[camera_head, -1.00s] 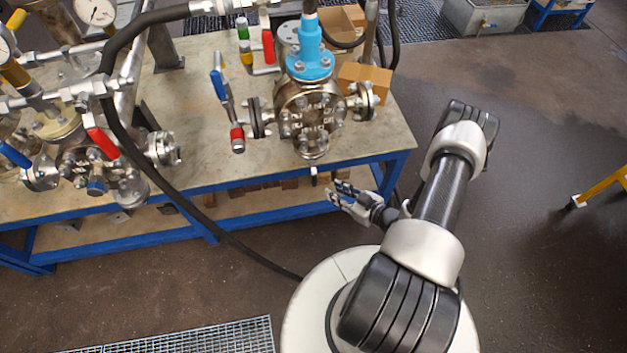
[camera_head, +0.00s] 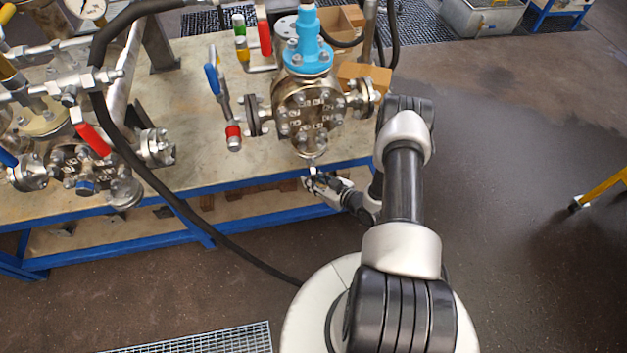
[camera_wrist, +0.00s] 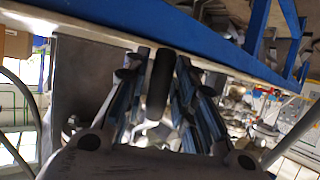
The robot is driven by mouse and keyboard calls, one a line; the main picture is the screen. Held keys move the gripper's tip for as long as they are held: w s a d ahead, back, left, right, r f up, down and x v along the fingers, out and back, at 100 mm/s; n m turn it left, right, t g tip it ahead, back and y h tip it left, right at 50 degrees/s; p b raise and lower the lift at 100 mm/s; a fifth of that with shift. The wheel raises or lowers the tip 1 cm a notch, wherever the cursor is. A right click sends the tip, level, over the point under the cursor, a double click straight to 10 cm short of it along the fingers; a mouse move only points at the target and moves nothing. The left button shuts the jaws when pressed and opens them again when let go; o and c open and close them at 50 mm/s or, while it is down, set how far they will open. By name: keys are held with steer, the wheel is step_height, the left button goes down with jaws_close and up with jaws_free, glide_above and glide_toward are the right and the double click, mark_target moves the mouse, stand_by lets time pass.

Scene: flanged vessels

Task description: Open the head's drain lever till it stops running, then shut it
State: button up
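The vessel head (camera_head: 308,112) is a round steel flanged body with a blue fitting (camera_head: 307,58) on top, near the bench's front edge. The small drain lever (camera_head: 312,165) hangs below its lower flange, partly hidden by my gripper. My gripper (camera_head: 312,182) is at the lever, just in front of the bench edge. In the wrist view, the lever's dark rounded grip (camera_wrist: 158,95) stands between the two fingers of my gripper (camera_wrist: 162,62). The fingers are apart, with narrow gaps beside the grip; firm contact does not show. No running liquid can be made out.
The blue-framed bench (camera_head: 190,185) runs close behind my gripper. More valves and gauges stand at left. A black hose (camera_head: 165,190) crosses in front of the bench.

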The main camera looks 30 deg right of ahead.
jaws_close()
stand_by(0.3)
